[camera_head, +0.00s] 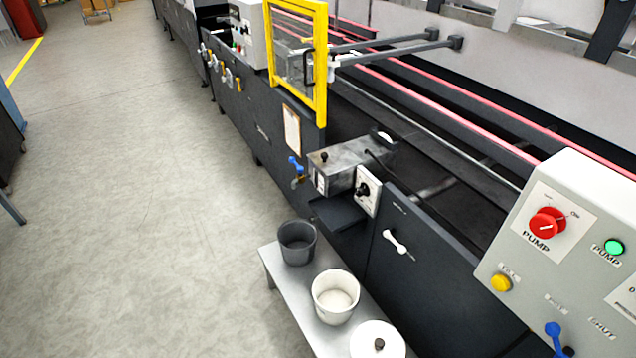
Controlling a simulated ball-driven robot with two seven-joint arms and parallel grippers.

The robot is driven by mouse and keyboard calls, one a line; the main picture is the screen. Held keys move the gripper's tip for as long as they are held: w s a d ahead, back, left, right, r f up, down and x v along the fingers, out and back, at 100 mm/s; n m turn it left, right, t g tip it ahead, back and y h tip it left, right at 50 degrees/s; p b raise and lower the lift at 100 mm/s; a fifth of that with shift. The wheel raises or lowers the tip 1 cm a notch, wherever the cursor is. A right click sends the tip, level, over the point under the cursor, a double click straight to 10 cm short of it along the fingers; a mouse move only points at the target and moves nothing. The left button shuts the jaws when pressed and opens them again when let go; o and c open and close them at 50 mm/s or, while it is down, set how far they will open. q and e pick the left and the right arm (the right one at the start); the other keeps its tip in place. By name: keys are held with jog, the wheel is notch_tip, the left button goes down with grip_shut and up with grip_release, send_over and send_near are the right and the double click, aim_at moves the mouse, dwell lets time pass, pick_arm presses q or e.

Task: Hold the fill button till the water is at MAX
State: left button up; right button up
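A yellow button (501,283) is on the lower left of a light grey control box (570,235) at the right edge. The small label above it appears to read FILL. I cannot tell from here whether the button is pressed; nothing touches it. I see no clearly readable water level or MAX mark. A small metal tank (338,166) on the machine's side has a narrow white strip (320,182) on its front face, too small to read. Neither of my grippers is in view.
The box also has a red PUMP knob (546,223), a lit green lamp (614,247) and a blue lever (554,335). A low bench (290,304) holds a dark bucket (297,243), a white bucket (335,297) and a lidded white pot (377,340). Floor at left is clear.

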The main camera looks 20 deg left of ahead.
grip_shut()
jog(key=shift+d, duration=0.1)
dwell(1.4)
